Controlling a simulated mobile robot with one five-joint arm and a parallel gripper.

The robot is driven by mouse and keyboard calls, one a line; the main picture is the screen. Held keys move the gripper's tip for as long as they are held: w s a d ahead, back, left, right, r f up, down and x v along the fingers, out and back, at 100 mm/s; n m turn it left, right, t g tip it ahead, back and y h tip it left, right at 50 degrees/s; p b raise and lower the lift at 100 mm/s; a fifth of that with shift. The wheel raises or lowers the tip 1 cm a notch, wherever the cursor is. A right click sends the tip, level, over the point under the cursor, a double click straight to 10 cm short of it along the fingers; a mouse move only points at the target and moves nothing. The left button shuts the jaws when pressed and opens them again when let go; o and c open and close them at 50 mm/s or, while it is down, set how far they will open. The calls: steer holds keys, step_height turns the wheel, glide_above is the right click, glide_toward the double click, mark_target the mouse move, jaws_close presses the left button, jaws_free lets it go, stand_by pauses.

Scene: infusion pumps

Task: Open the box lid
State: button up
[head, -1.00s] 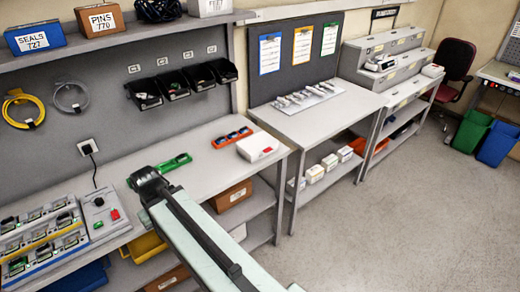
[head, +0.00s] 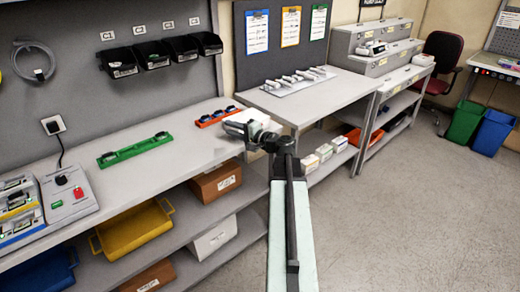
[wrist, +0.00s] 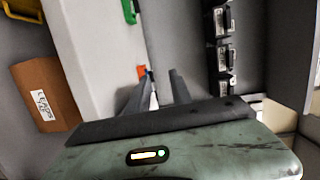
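I cannot tell from these views whether the gripper touches the box.
The workbench (head: 110,190) carries a green tray (head: 135,150), a red-orange tray (head: 217,117) and a grey device (head: 67,193) at left. Black bins (head: 153,55) hang above. A brown box (head: 216,181) and a yellow tray (head: 135,231) are on the shelf below.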

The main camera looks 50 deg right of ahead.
steer(key=s+d+f+m+h+b, duration=0.3)
steer(key=s+d+f+h, duration=0.1)
steer(key=s+d, duration=0.75)
steer(key=shift+t, duration=0.3)
steer(key=w, duration=0.3)
steer(key=w+d, duration=0.1)
steer(key=w, duration=0.5)
steer(key=shift+w+d, duration=0.15)
steer(key=shift+d, duration=0.2)
jaws_close()
